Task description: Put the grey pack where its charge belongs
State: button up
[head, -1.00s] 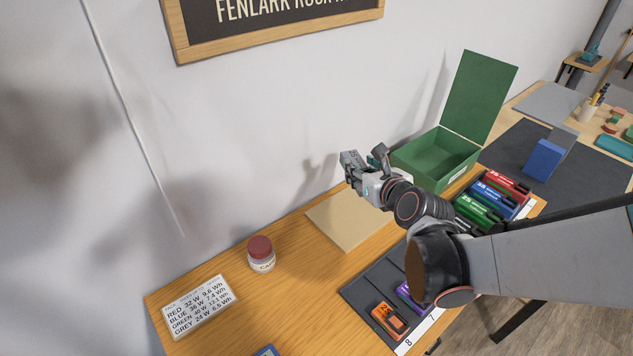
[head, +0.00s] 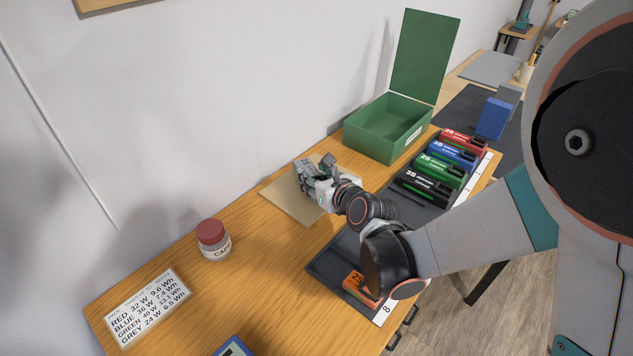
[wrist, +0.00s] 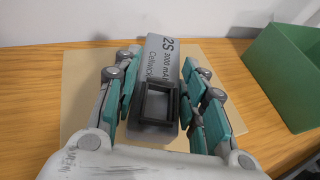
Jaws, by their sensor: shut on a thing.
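My gripper (head: 322,178) is over the tan board on the bench and is shut on the grey pack (wrist: 155,60). In the wrist view the pack lies between the teal finger pads (wrist: 158,88), its "2S 2000 mAh" label facing up and a dark open frame at its near end. I cannot tell whether the pack touches the board. A white card (head: 145,305) at the lower left lists red, blue, green and grey with W and Wh values; grey reads 24 W, 6.5 Wh. A partly visible blue-edged device (head: 234,347) sits at the bottom edge.
A dark tray (head: 335,262) holds red (head: 463,140), blue (head: 452,154), green (head: 440,170), black (head: 424,187) and orange (head: 357,283) packs along a numbered strip. An open green box (head: 375,138) stands behind. A red-capped jar (head: 213,240) stands left. My arm hides part of the tray.

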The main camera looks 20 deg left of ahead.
jog(key=shift+f, duration=0.1)
jog(key=o, duration=1.3)
jog(key=shift+d+r, duration=0.1)
jog(key=shift+r, duration=0.15)
jog(key=p+v, duration=0.3)
jog(key=v, duration=0.9)
jog(key=shift+s+f, duration=0.1)
jog(key=shift+f, duration=0.05)
